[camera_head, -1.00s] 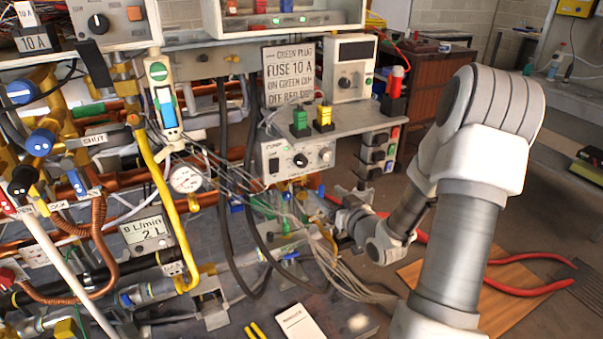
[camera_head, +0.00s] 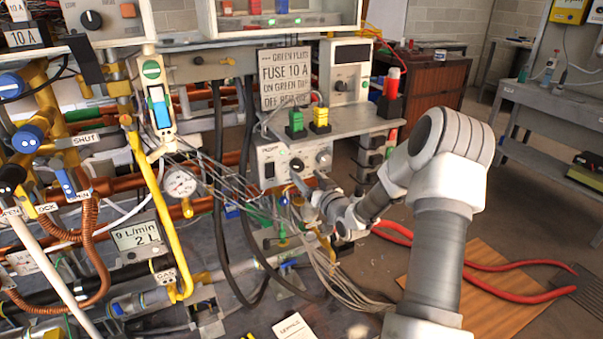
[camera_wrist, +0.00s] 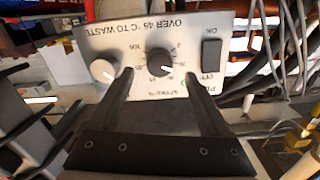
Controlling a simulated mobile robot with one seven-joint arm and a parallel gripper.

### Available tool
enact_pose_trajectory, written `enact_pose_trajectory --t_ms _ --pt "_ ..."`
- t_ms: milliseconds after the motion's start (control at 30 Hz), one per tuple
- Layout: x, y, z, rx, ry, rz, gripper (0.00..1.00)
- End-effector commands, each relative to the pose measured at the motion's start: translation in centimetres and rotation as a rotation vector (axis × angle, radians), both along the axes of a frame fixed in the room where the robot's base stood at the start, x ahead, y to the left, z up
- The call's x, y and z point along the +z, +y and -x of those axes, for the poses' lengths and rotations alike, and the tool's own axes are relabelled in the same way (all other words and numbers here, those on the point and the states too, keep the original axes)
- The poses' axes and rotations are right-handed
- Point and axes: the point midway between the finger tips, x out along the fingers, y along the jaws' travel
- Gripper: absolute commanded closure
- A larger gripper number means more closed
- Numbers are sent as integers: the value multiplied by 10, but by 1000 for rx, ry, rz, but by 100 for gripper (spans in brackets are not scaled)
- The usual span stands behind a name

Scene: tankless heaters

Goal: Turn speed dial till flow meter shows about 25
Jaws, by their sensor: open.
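The pump box (camera_head: 268,172) has a black dial (camera_head: 296,165) and a paler knob (camera_head: 323,158). In the wrist view the black dial (camera_wrist: 160,62) has a numbered scale around it and a white pointer mark. The white knob (camera_wrist: 103,70) is left of it. The flow meter (camera_head: 138,236) is a grey display reading 9 L/min above 2 L. My gripper (camera_wrist: 159,75) is open, its fingers on either side of the black dial. I cannot tell whether they touch it. In the head view my gripper (camera_head: 301,178) is at the pump box front.
A dark rocker switch (camera_wrist: 211,53) is right of the black dial. Grey cables (camera_head: 325,255) hang below the pump box. A round gauge (camera_head: 181,184) and pipes are to the left. Red hoses (camera_head: 500,280) lie on the floor at right.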

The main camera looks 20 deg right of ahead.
Motion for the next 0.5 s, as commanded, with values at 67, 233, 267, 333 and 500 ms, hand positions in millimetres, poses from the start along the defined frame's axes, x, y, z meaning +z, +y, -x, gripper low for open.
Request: enact_pose_trajectory --t_ms 67,233,267,333,500 --pt "-1 1 -14 1 -2 -1 19" --pt "-1 1 -32 0 -1 -2 19" --pt "-1 1 -34 0 0 -2 19" --pt "0 1 -38 0 0 -1 19" --pt "0 2 -40 0 0 -2 19"
